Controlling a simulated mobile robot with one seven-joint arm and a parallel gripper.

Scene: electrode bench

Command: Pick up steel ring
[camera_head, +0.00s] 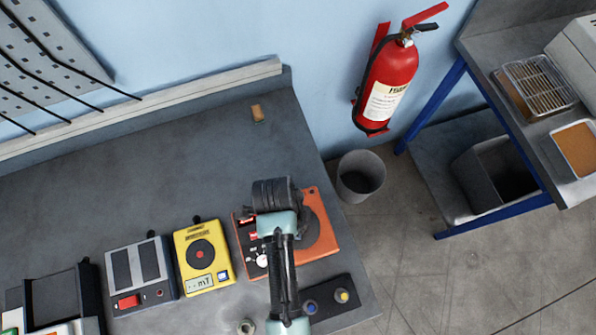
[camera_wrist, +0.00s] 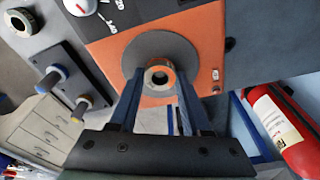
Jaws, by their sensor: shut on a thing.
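The steel ring (camera_wrist: 160,65) is a small metallic ring with an open middle, seen in the wrist view. My gripper (camera_wrist: 160,77) is shut on it, with one blue finger on each side. Behind the ring is the dark grey disc of the orange device (camera_wrist: 206,42). I cannot tell whether the ring touches the disc or is just off it. In the head view the orange device (camera_head: 318,208) is at the right end of the bench. My arm covers part of it there and hides the ring and fingertips.
A yellow meter (camera_head: 202,257) and a grey device (camera_head: 140,275) stand left of the orange device. A dark block with blue and yellow knobs (camera_head: 340,296) lies in front. Another ring-shaped part (camera_head: 245,327) is nearby. A fire extinguisher (camera_head: 388,85) hangs on the wall. The back bench is mostly clear.

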